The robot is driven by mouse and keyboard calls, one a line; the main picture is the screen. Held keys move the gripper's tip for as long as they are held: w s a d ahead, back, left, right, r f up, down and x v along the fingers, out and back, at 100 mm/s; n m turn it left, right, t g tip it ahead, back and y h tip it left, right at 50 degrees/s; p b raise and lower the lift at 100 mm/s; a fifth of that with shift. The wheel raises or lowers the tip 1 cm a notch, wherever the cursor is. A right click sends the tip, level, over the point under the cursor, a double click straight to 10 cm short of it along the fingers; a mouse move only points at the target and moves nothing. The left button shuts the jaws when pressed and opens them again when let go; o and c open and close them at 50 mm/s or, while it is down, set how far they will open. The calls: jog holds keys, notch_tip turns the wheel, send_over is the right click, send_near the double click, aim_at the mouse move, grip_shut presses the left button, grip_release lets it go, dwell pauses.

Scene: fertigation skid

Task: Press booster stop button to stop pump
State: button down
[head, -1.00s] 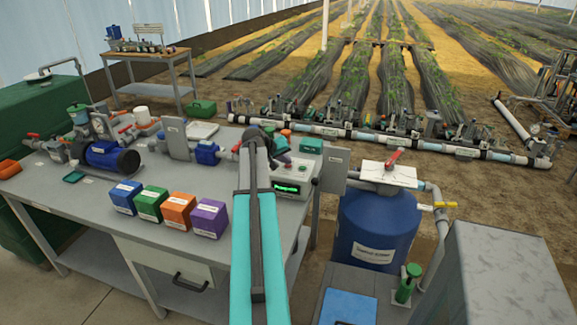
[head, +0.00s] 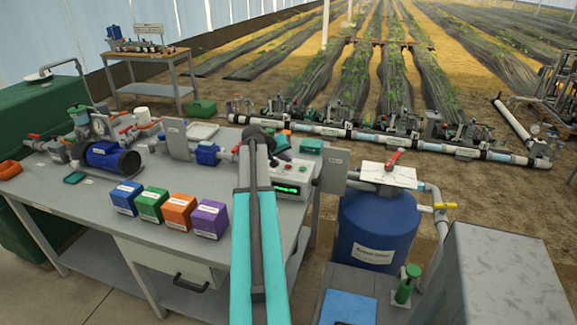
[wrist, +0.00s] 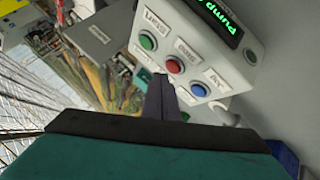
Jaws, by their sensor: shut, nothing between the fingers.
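A pale control box (head: 303,172) with a lit green display (head: 288,189) stands at the right end of the bench, partly hidden by my arm. In the wrist view its face shows a green button (wrist: 147,41), a red button (wrist: 174,66) and a blue button (wrist: 199,90) in a slanted row. The display (wrist: 221,17) reads "Pump", with the rest cut off.
Blue, green, orange and purple boxes (head: 208,219) line the bench front. A blue tank (head: 375,225) stands right of the bench. The bench (head: 75,222) has bare room at the left front.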

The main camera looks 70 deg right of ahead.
aim_at(287, 167)
dwell(0.3)
jog(key=shift+r+p, duration=1.2)
jog(key=shift+r, duration=1.3)
